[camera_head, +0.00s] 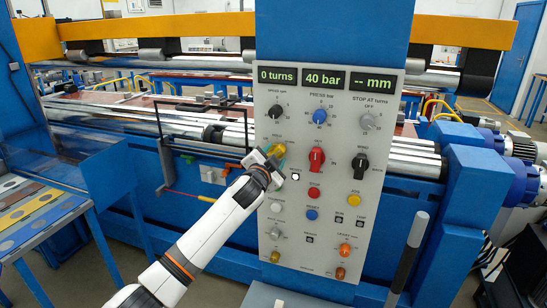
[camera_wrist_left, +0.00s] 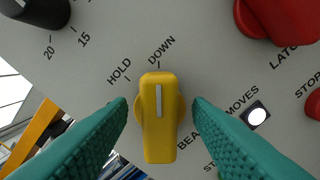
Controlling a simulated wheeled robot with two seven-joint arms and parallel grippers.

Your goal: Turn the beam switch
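The beam switch is a yellow knob with a pale pointer line; it shows in the head view (camera_head: 278,149) and in the left wrist view (camera_wrist_left: 159,130). In the wrist view its line points up at the mark by the word DOWN, with HOLD to the left. My left gripper (camera_head: 267,163) is at the panel over the switch. In the wrist view its teal fingers (camera_wrist_left: 160,112) stand on either side of the knob, with a narrow gap on each side. The gripper hides part of the switch in the head view. My right gripper is not in view.
The grey control panel (camera_head: 345,215) carries other controls close by: a red knob (camera_head: 316,158), a black knob (camera_head: 360,162), a red button (camera_head: 314,193) and a white lamp (camera_wrist_left: 256,114). A dark rod with a grey end (camera_head: 415,232) stands in front at right.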

